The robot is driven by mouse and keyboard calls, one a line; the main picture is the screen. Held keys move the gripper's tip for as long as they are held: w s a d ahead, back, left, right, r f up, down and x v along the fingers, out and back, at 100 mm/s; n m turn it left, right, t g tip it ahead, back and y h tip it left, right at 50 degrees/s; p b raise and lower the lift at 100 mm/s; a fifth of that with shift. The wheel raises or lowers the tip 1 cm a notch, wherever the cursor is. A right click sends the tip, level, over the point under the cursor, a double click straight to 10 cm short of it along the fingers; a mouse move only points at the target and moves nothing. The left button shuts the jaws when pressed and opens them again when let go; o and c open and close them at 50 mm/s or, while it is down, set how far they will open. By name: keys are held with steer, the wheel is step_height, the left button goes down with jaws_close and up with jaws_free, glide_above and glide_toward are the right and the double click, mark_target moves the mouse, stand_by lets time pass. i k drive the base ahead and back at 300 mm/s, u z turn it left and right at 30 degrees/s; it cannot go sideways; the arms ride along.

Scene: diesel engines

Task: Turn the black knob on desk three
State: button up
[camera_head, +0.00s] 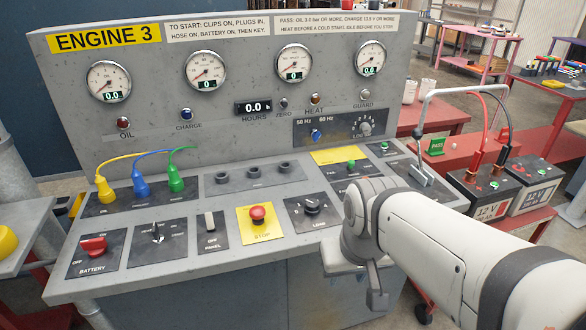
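The grey desk marked ENGINE 3 (104,39) fills the middle of the head camera view. A black knob (311,203) sits on a black plate on its sloping panel, right of the red stop button (258,213). My arm reaches in from the lower right. My gripper (362,278) hangs over the panel's front right part, right of and nearer than the black knob, apart from it. Its fingers are partly hidden, so I cannot tell their opening.
A red battery switch (93,246), a key switch (156,231) and a panel switch (210,220) stand to the left. Yellow, blue and green plugs (142,187) rise behind them. Batteries (484,190) stand on a red cart at right. A grey lever (420,174) rises behind my arm.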

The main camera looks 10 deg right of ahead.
mark_target(313, 207)
steer(key=u, duration=1.25)
steer(key=k, duration=0.75)
steer(key=z, duration=0.9)
steer(key=i, duration=1)
steer(key=z, duration=0.05)
